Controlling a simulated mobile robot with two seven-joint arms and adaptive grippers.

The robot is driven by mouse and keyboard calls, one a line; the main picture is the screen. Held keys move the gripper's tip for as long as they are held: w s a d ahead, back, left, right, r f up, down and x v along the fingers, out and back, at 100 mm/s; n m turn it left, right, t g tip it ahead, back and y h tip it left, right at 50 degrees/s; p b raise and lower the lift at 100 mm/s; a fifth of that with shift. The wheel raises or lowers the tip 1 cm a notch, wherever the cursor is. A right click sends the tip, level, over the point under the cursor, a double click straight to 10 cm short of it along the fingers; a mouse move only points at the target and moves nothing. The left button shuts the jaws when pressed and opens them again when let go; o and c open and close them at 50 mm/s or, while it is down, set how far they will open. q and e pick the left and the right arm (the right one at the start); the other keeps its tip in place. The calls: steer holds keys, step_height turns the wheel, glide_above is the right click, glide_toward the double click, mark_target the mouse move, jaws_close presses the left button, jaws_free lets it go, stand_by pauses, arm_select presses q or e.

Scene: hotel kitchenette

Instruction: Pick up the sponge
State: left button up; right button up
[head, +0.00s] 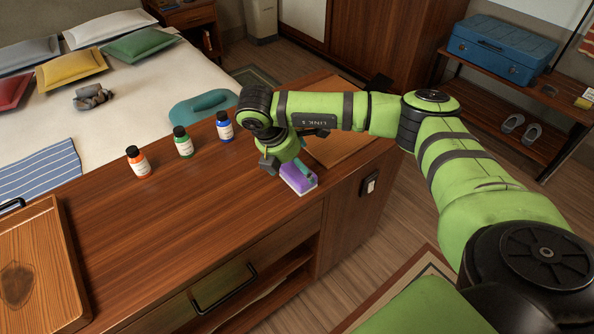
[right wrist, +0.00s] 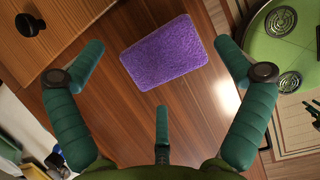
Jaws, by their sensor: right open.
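The sponge (head: 300,181) lies on the wooden counter near its front right edge, purple on top with a paler underside. In the right wrist view the purple sponge (right wrist: 163,52) shows whole, a flat rough-textured block. My right gripper (head: 287,168) is over and just beside the sponge, pointing down, and partly hides it in the head view. In the right wrist view its teal fingers (right wrist: 160,62) are spread wide, with the sponge ahead between them and nothing held. My left gripper is not in view.
Orange (head: 138,162), green (head: 182,141) and blue (head: 225,126) bottles stand left of my right gripper. A wooden tray (head: 73,262) is at the far left. A flat brown board (head: 345,140) lies behind my forearm. The counter's front middle is clear.

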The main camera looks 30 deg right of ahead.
mark_target(298, 171)
steer(key=x, duration=0.3)
steer(key=shift+a+p, duration=0.1)
steer(key=shift+p, duration=0.2)
steer(key=shift+f, duration=0.45)
steer(key=c, duration=0.8)
steer(key=shift+c, duration=0.4)
steer(key=shift+r, duration=0.6)
step_height(298, 171, up, 2)
steer(key=shift+w+r+b, duration=0.1)
steer(key=shift+r+b, duration=0.1)
steer(key=shift+b, duration=0.45)
steer(key=s+d+r+b, duration=0.1)
steer(key=s+d+r, duration=0.1)
steer(key=s+r, duration=0.5)
steer(key=s, duration=0.3)
steer(key=shift+s+d+b, duration=0.15)
steer(key=shift+d+b, duration=0.15)
steer(key=shift+d, duration=0.1)
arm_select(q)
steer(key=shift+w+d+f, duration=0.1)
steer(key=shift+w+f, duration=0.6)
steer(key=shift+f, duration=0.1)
arm_select(e)
steer(key=shift+s+d+r, duration=0.1)
steer(key=shift+s+r, duration=0.15)
steer(key=shift+s, duration=0.35)
